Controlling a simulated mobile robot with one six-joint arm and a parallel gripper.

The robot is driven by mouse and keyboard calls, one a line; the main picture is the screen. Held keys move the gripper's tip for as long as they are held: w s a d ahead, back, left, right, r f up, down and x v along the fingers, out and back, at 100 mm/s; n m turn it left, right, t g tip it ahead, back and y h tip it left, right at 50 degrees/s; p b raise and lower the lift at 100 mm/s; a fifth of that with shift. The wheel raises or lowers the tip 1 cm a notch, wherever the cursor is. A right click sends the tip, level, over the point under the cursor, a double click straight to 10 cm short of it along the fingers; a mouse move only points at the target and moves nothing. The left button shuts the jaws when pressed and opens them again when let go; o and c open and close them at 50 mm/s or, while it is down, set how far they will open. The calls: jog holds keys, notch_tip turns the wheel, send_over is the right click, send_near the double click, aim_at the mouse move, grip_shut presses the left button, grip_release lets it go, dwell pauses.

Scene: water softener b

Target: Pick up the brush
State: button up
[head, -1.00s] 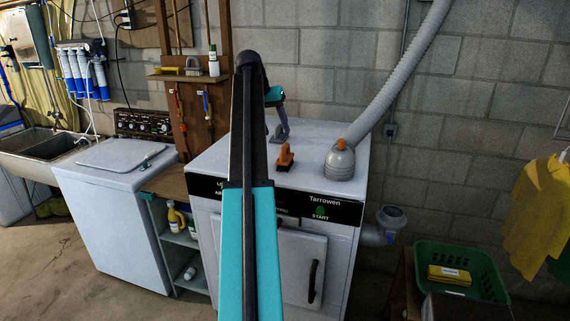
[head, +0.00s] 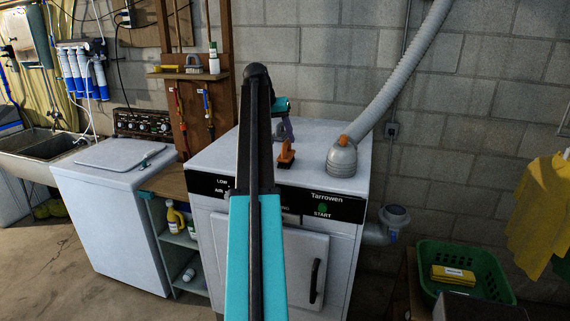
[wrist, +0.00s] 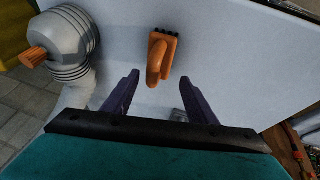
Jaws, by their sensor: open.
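The brush (head: 286,156) has an orange body and handle with a dark bristle edge. It sits on the white top of the Tarrowen machine, near its front edge. In the wrist view the brush (wrist: 160,55) lies ahead of the fingers, its handle reaching toward the space between them. My gripper (head: 285,138) is open and empty, just behind and above the brush in the head view. Its two purple fingers (wrist: 159,79) are spread either side of the handle's line in the wrist view. I cannot tell the exact height gap.
A grey duct collar (head: 342,158) with an orange knob stands to the brush's right, with a hose rising from it. A wooden shelf post (head: 226,60) is behind left. A white washer (head: 110,215) stands at left. A green basket (head: 425,270) is lower right.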

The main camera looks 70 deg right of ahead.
aim_at(287, 152)
jog(key=shift+b+x, duration=0.4)
jog(key=shift+x, duration=0.85)
jog(key=shift+b+x, duration=1.6)
jog(key=shift+x, duration=1.05)
jog(key=shift+r, duration=0.1)
jog(key=c, duration=0.9)
